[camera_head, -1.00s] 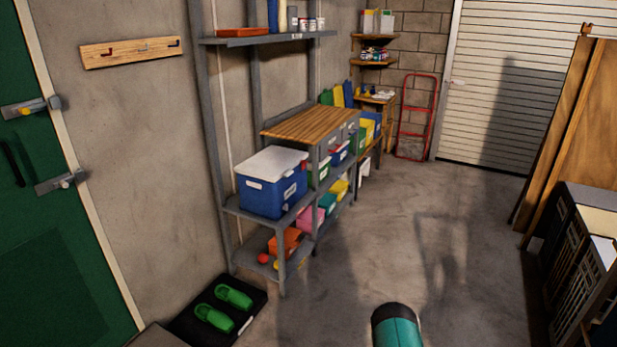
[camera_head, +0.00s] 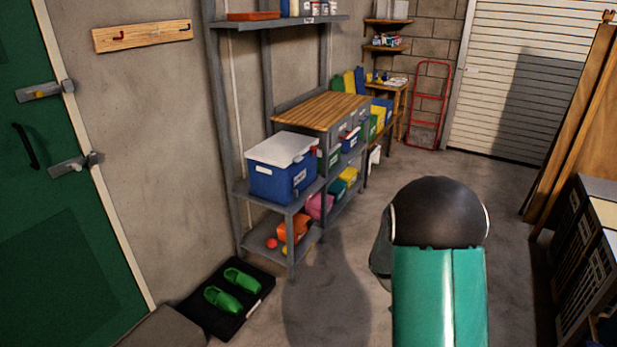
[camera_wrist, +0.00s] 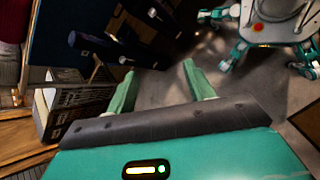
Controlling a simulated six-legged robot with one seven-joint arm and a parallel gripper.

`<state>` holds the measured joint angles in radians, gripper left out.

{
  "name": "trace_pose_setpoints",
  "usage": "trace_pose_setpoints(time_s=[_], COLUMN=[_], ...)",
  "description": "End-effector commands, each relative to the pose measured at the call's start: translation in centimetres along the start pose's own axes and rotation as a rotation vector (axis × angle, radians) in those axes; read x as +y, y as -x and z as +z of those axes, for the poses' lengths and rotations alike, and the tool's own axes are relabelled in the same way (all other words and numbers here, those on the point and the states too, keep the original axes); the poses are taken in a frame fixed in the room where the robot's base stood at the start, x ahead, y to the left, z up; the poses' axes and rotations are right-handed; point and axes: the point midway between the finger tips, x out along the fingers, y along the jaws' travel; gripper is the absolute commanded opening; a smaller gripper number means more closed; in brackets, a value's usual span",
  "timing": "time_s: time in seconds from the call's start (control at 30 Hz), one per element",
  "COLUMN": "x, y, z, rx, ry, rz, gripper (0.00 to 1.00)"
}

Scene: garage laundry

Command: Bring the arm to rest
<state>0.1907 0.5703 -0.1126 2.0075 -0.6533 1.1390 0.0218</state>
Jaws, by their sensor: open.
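My gripper (camera_wrist: 158,88) shows in the wrist view with its two green fingers spread apart and nothing between them. Bare grey floor lies beyond the fingertips. In the head view a teal and black link of my arm rises at the lower right of the middle; my gripper is not visible there. Part of my own legs and body shows at the upper right of the wrist view.
A grey shelf rack (camera_head: 292,215) with a blue cooler (camera_head: 283,182) stands at the left wall. Green clogs (camera_head: 232,288) lie on a black mat. Wooden boards (camera_head: 572,125) lean at right. A red hand truck (camera_head: 430,105) stands at the back. Floor between is clear.

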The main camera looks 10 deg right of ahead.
Motion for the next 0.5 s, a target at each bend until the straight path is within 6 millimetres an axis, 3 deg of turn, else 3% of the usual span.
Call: trace_pose_setpoints(time_s=[0.1, 0.5], x=[-0.6, -4.3], y=[4.1, 14.4], z=[1.9, 9.0], rx=[0.113, 0.474], ry=[-0.047, -0.162], rz=[-0.039, -0.182], gripper=[0.53, 0.53])
